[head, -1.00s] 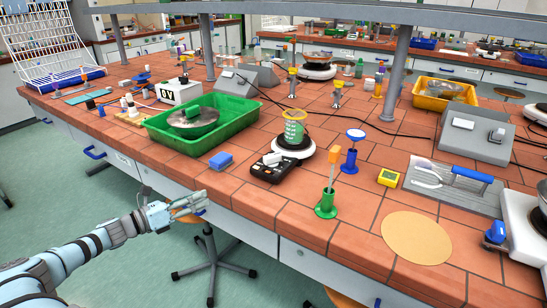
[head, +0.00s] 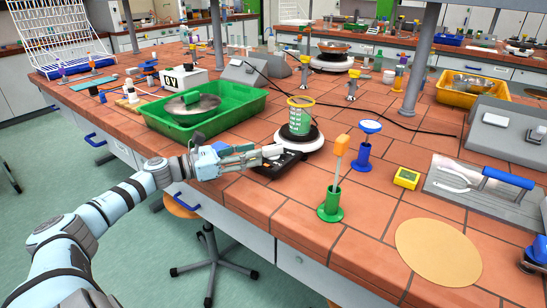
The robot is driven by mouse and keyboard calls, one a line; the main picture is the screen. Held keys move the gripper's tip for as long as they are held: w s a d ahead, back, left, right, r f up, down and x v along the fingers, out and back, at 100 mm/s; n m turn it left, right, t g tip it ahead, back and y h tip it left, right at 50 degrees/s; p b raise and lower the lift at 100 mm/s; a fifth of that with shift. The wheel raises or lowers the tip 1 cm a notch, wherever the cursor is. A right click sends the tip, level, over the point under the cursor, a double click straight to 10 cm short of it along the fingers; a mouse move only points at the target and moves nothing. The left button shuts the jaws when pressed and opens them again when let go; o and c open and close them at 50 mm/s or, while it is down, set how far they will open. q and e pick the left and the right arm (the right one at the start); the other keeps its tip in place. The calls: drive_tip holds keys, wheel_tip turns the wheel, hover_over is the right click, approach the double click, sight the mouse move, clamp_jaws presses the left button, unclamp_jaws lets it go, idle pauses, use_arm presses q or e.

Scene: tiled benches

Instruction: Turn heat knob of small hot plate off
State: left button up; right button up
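A small round white hot plate (head: 312,147) with a dark top stands near the bench's front edge, in the middle of the head view. A green-marked glass vessel (head: 299,120) with a yellow ring stands on it. I cannot make out its heat knob. My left gripper (head: 262,154) reaches in from the left over the bench edge, just left of the hot plate. Its fingers are over or beside a black device (head: 288,162) with a white top part. I see nothing clearly held, and the finger gap is not clear. My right gripper is not in view.
A green tray (head: 232,118) with a metal bowl stands behind my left gripper. A green holder (head: 330,208), a blue stand (head: 363,157) and a yellow box (head: 406,178) are to the right. A tan round mat (head: 438,252) lies at front right.

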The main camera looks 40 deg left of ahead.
sight(273, 146)
use_arm(q)
drive_tip(key=x, duration=0.4)
drive_tip(key=p+x, duration=0.1)
drive_tip(key=x, duration=0.1)
drive_tip(key=shift+w+a+r, duration=0.1)
drive_tip(key=shift+r, duration=0.2)
drive_tip(key=shift+w+d+f, duration=0.1)
drive_tip(key=shift+w+d, duration=0.25)
drive_tip(key=shift+w, duration=0.2)
drive_tip(key=shift+c, duration=0.2)
drive_tip(key=shift+s, duration=0.1)
clamp_jaws()
